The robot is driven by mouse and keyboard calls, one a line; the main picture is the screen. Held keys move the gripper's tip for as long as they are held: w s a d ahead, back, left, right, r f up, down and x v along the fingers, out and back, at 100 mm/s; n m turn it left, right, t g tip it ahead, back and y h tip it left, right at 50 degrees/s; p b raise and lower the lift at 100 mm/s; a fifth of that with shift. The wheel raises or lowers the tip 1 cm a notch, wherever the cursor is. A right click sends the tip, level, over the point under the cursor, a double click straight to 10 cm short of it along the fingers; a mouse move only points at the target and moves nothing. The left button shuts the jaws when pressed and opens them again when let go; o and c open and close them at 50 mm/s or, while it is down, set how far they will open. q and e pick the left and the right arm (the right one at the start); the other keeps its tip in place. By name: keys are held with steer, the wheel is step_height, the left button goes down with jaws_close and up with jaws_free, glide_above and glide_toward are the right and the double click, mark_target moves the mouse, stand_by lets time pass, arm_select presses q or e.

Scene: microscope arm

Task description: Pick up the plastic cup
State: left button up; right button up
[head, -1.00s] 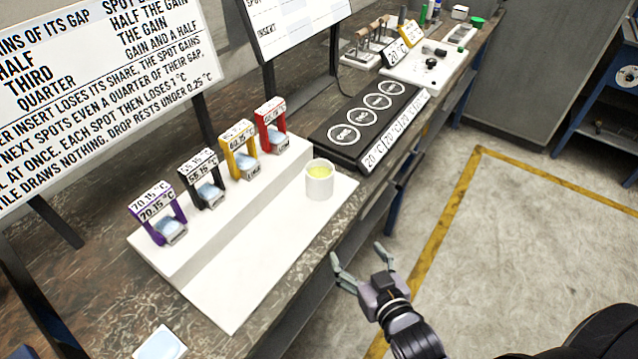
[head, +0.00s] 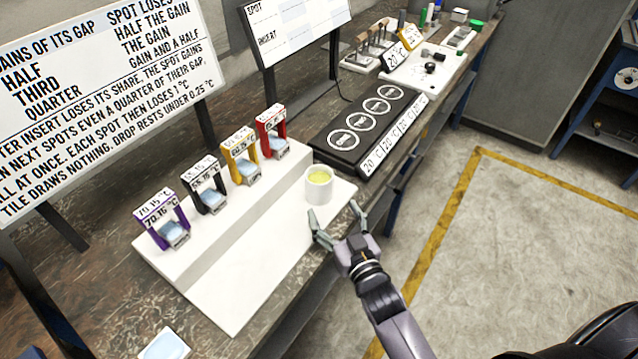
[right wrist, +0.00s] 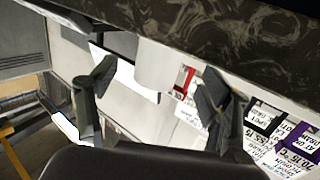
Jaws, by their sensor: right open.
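The plastic cup (head: 319,187) is white with yellow contents and stands upright on the white stepped board (head: 262,262), near its right corner. My right gripper (head: 335,222) is open and empty at the board's front edge, just in front of the cup and apart from it. In the right wrist view the cup (right wrist: 155,66) shows between and beyond the open fingers (right wrist: 150,95). My left gripper is in neither view.
Purple, black, yellow and red framed inserts (head: 240,160) stand along the raised step behind the cup. A black plate with several round spots (head: 362,128) lies beyond the cup. A pale tile (head: 166,345) lies at the front left. Sign boards (head: 95,90) stand behind.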

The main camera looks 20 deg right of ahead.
mark_target(324, 196)
steer(key=shift+w+a, duration=0.1)
steer(key=shift+w, duration=1.15)
steer(key=shift+w+p, duration=0.3)
steer(key=shift+p, duration=0.05)
steer(key=w, duration=0.1)
steer(key=w+p, duration=0.1)
steer(key=w, duration=0.1)
steer(key=shift+w+a+r, duration=0.15)
steer(key=shift+w+a, duration=0.05)
steer(key=shift+a, duration=0.05)
steer(key=shift+w, duration=0.55)
steer(key=shift+s, duration=0.1)
steer(key=shift+c, duration=0.5)
steer(key=c, duration=1.2)
